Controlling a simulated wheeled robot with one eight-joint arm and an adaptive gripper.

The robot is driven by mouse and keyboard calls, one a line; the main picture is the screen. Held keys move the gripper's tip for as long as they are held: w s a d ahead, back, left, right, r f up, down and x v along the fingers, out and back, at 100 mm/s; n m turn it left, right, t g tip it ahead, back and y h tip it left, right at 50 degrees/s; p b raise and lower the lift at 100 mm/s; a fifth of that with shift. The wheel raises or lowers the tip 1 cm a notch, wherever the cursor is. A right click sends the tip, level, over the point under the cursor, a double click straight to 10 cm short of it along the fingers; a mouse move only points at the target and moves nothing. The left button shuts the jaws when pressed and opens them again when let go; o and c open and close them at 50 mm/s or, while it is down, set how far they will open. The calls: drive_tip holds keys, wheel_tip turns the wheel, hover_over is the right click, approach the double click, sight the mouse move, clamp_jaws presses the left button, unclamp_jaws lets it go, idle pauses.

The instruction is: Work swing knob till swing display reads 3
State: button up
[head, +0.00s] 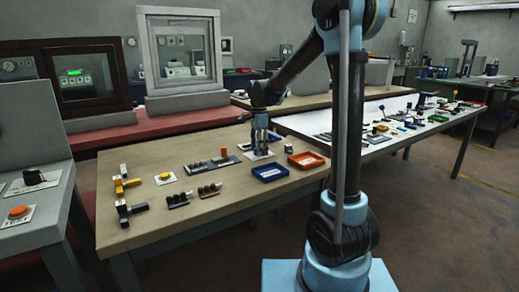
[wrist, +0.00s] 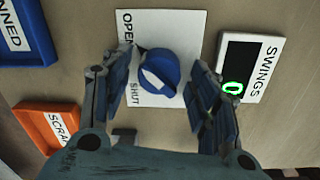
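The blue swing knob (wrist: 168,62) with a white pointer mark sits on a white plate (wrist: 188,22) lettered OPEN and SHUT in the wrist view. The swing display (wrist: 258,60), lettered SWINGS, is just right of the plate and shows a green 0. My gripper (wrist: 166,66) is open, with one finger on each side of the knob. I see gaps between the fingers and the knob, so it is not gripped. In the head view my gripper (head: 260,147) points down over the plate (head: 259,156) on the wooden table; the knob is hidden there.
A blue tray (head: 270,179) and an orange tray (head: 306,167) lie near my gripper. Several blocks, switches and a yellow button (head: 164,177) spread over the left of the wooden table (head: 225,212). A white table (head: 375,130) with many small items stands to the right.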

drive_tip(key=c, duration=0.8)
drive_tip(key=shift+n, duration=0.4)
drive_tip(key=n, duration=0.3)
drive_tip(key=shift+a+n, duration=0.1)
drive_tip(key=shift+n, duration=0.2)
drive_tip(key=n, duration=0.4)
drive_tip(key=shift+w+n, duration=0.1)
drive_tip(key=shift+n, duration=0.2)
drive_tip(key=n, duration=0.8)
drive_tip(key=shift+a+n+t, duration=0.1)
drive_tip(key=shift+n+t, duration=0.2)
drive_tip(key=shift+n, duration=0.3)
drive_tip(key=o, duration=1.1)
drive_tip(key=shift+c, duration=0.2)
